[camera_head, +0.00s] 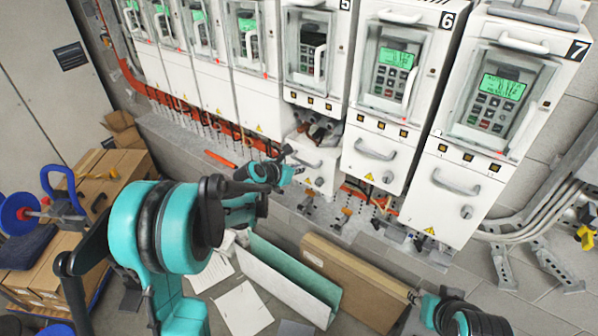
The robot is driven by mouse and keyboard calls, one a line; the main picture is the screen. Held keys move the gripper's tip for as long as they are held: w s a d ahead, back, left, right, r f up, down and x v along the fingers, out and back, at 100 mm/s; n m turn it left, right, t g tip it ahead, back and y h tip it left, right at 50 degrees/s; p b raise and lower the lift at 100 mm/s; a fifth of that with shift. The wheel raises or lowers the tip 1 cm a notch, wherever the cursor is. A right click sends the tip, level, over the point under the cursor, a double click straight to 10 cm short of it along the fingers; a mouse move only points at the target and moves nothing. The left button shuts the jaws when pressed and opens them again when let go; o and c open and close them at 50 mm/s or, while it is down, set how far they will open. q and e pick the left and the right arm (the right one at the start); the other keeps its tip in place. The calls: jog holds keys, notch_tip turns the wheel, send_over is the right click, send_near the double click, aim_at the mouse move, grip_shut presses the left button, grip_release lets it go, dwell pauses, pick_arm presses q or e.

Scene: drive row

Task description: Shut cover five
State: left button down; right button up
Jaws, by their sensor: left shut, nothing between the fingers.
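Drive five (318,20) carries the number 5 at its top, and its display is dark. Its lower cover (318,163) hangs tilted out from the cabinet, with a dark opening (322,130) showing above it. My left gripper (294,162) is shut and empty at the left side of this cover; I cannot tell whether it touches it. The gripper and wrist hide part of the cover's left edge. My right gripper (413,297) is low at the right, in front of a cardboard box; its fingers are too small to read.
Drives six (385,105) and seven (470,130) stand to the right, their lower covers flush. More drives stand to the left. Below lie a long cardboard box (350,285), a green-white channel (285,280) and papers (243,308). Boxes (110,175) are stacked at left.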

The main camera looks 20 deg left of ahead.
pick_arm(q)
notch_tip(320, 180, up, 15)
jog(key=p, duration=0.5)
jog(key=shift+w+p, duration=0.15)
jog(key=shift+p, duration=0.25)
jog(key=shift+a, duration=0.1)
